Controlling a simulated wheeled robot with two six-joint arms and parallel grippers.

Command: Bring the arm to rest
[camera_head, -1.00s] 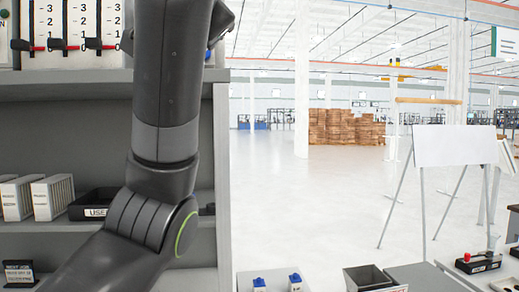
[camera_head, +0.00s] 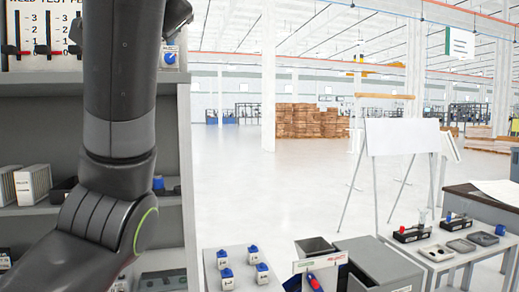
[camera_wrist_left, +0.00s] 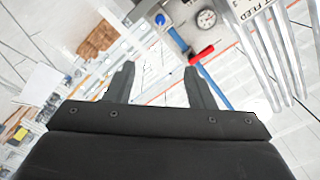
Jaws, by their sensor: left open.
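My left arm (camera_head: 120,130) rises across the left side of the head view, in front of the grey shelf unit, with its elbow low and its upper link going out of the top of the picture. Its gripper is outside the head view. In the left wrist view my left gripper (camera_wrist_left: 158,82) shows two dark fingers spread apart with nothing between them. Behind the fingers are a panel with a round gauge (camera_wrist_left: 206,18), a red-handled lever (camera_wrist_left: 201,54) and a blue hose. My right gripper is in neither view.
The grey shelf unit (camera_head: 185,150) stands close behind my arm and holds white boxes (camera_head: 33,184). At the lower right are a table with blue-topped blocks (camera_head: 262,267), grey bins (camera_head: 370,262) and a white table (camera_head: 445,250). A white board (camera_head: 402,137) stands beyond. Open floor lies in the middle.

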